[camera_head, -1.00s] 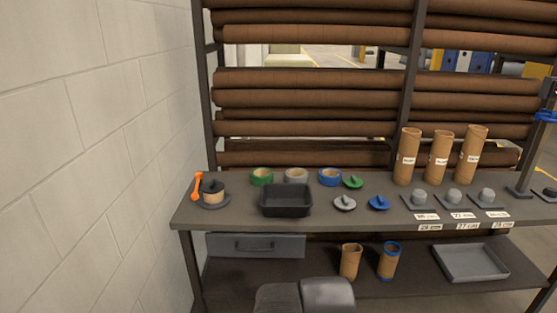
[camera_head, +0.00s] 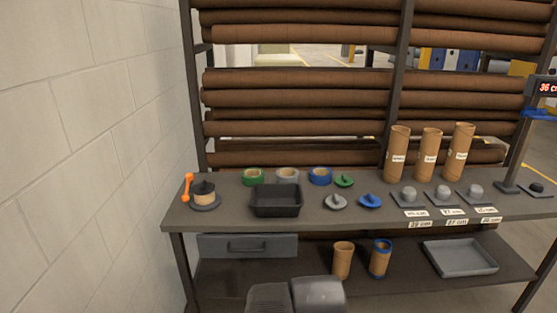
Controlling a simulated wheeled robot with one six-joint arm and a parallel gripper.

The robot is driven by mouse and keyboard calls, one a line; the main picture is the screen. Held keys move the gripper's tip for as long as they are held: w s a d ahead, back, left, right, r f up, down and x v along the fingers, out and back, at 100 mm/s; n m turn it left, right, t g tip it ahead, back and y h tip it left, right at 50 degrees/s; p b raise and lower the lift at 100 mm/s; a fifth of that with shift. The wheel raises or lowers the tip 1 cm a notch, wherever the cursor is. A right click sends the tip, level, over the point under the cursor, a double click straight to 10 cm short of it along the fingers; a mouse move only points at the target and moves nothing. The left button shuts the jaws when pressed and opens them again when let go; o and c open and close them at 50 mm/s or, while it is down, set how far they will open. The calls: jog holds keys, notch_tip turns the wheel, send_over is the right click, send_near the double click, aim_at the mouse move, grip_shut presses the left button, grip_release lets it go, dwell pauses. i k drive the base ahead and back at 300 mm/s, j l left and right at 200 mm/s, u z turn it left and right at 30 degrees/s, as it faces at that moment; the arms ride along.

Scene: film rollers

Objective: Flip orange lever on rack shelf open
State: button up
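The orange lever (camera_head: 187,188) stands nearly upright at the left end of the rack's upper shelf (camera_head: 230,215), close to the white wall. It is beside a dark round-based fixture (camera_head: 204,195) with a tan band and a black top. Whether the lever is joined to that fixture is too small to tell. A grey rounded part at the bottom middle of the view seems to be mine. My gripper's fingers do not show.
A black tray (camera_head: 276,201), tape rolls (camera_head: 320,176) and knobbed lids (camera_head: 370,201) stand right of the lever. Cardboard tubes (camera_head: 429,154) stand farther right. A grey drawer (camera_head: 248,246) hangs below. The block wall (camera_head: 90,150) closes the left side.

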aim_at(186, 197)
jog(key=i+j, duration=0.3)
jog(key=i, duration=0.15)
jog(key=i+j, duration=0.3)
jog(key=i, duration=0.2)
jog(key=k+j+u, duration=0.05)
